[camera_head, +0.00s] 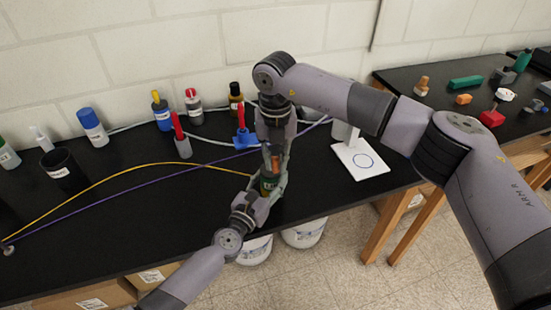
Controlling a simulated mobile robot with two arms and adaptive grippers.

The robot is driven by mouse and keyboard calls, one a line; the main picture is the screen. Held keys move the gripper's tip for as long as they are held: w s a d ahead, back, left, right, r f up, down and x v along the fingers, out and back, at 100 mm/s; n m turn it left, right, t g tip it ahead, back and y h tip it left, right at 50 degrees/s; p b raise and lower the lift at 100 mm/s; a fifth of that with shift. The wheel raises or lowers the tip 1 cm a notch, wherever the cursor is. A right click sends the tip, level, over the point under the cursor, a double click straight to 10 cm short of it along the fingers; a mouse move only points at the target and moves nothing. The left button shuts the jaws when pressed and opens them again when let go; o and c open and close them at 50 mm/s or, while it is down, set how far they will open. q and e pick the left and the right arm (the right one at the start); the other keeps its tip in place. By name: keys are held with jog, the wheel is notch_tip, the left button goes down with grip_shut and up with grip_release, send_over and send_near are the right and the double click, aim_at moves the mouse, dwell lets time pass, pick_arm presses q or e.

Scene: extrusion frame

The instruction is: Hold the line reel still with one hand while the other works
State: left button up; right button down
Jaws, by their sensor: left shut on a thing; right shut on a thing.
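The line reel (268,184) is a dark green piece near the front edge of the black bench. A yellow line (130,175) runs from it to the far left. My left gripper (266,188) comes up from below and is shut on the reel's green body, covering part of it. My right gripper (275,160) reaches down from above and is shut on a small orange-brown part at the top of the reel. The fingers hide much of the reel and the exact contacts.
A purple line (150,175) crosses the black bench (130,240). Bottles, a black cup (64,171) and a blue clamp-like tool (243,138) stand behind. A white stand (360,160) is to the right. A second table (440,100) holds small items. White buckets (304,233) are below the edge.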

jog(key=shift+d, duration=0.1)
jog(key=shift+w+d+n, duration=0.25)
jog(key=shift+d+n, duration=0.05)
jog(key=shift+n, duration=1)
jog(key=shift+w+d+n, duration=0.3)
jog(key=shift+n, duration=1)
jog(key=shift+w+d+n, duration=0.25)
jog(key=shift+d+n, duration=0.05)
jog(key=shift+n, duration=1)
jog(key=c, duration=1.5)
grip_release()
notch_tip(320, 180, up, 12)
jog(key=shift+r, duration=0.1)
